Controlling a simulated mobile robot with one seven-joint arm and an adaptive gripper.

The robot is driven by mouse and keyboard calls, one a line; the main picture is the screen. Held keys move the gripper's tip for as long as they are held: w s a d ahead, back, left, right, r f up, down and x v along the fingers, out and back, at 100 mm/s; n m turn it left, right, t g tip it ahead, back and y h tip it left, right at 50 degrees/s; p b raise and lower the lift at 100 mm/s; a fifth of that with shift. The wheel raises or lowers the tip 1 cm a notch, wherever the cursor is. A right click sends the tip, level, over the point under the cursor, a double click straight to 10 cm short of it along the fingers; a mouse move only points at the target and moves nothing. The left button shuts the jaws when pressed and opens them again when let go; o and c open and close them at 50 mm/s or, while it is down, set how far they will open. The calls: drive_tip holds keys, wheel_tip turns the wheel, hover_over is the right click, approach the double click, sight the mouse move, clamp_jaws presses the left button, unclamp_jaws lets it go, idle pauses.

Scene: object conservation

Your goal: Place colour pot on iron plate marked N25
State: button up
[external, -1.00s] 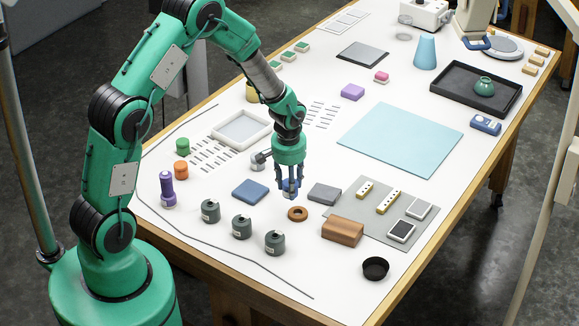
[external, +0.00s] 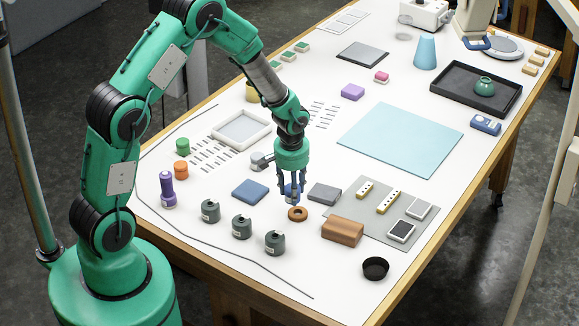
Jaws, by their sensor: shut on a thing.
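My gripper (external: 292,196) points down over the white table and is shut on a small blue pot (external: 291,188), mostly hidden by the fingers. Whether the pot touches the table cannot be told. A flat blue block (external: 250,191) lies to its left and a flat grey block (external: 325,193) to its right. A brown ring (external: 298,214) lies just in front. An orange pot (external: 181,170) and a green pot (external: 183,146) stand at the left. No N25 marking can be read, so I cannot tell which piece is that plate.
Several dark labelled pots, one of them (external: 242,227) in the middle, stand in front. A brown block (external: 342,230) and a black cup (external: 375,268) are at front right. A grey mat (external: 367,221) holds small parts. A light blue sheet (external: 400,138) lies behind, bare.

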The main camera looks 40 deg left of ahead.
drive_tip(key=w, duration=0.4)
drive_tip(key=w+d+f+p, duration=0.1)
drive_tip(key=w, duration=0.4)
drive_tip(key=w+d+p, duration=0.1)
drive_tip(key=w, duration=0.4)
drive_tip(key=shift+d+f, duration=0.15)
drive_tip(key=shift+d, duration=0.1)
drive_tip(key=shift+f, duration=0.1)
drive_tip(key=shift+f+p, duration=0.65)
drive_tip(key=shift+f, duration=1.05)
drive_tip(key=shift+f, duration=0.1)
drive_tip(key=o, duration=1.2)
